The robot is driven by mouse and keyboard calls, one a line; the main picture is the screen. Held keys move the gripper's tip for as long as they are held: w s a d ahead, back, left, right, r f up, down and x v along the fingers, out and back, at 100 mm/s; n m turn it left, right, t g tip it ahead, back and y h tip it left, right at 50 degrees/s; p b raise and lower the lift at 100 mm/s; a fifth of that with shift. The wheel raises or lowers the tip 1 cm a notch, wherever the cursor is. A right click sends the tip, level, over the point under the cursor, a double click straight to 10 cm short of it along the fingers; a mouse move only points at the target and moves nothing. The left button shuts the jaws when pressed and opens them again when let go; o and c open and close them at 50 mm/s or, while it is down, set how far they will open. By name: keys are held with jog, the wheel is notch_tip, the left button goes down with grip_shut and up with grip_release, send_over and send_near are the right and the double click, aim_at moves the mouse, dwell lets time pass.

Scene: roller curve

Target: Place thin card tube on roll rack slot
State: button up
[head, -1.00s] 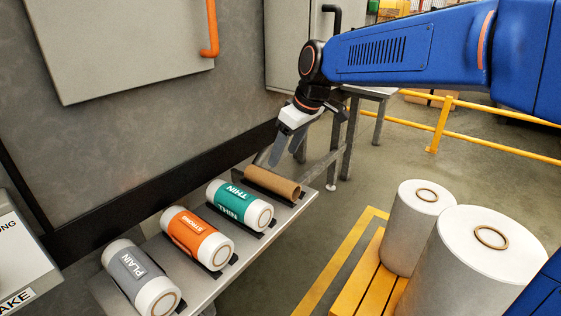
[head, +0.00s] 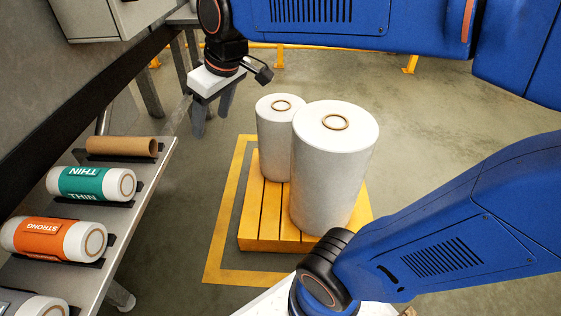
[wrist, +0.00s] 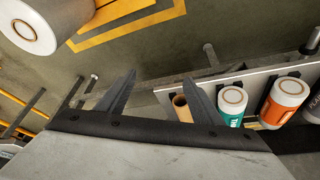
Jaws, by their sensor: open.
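The thin card tube (head: 122,146) is bare brown card and lies in the farthest slot of the roll rack (head: 150,185), beyond the green THIN roll (head: 92,184). My gripper (head: 209,134) is open and empty, pointing down, to the right of the tube and apart from it. In the wrist view my two fingers (wrist: 155,95) are spread with nothing between them. The rack's slots under the rolls are partly hidden.
The orange STRONG roll (head: 55,239) and a grey-labelled roll (head: 30,304) lie nearer on the rack. Two large white rolls (head: 335,175) stand on a yellow pallet (head: 262,215) to the right. A dark wall runs along the left. Open floor lies between rack and pallet.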

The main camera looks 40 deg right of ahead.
jog(key=s+d+f+m+h, duration=0.1)
jog(key=s+d+f+m, duration=0.1)
jog(key=s+d+f, duration=0.2)
jog(key=s+d+f+m, duration=0.3)
jog(key=s+d+f, duration=0.2)
jog(key=s, duration=0.5)
jog(key=shift+d+t+h, duration=0.2)
jog(key=shift+t+h, duration=0.2)
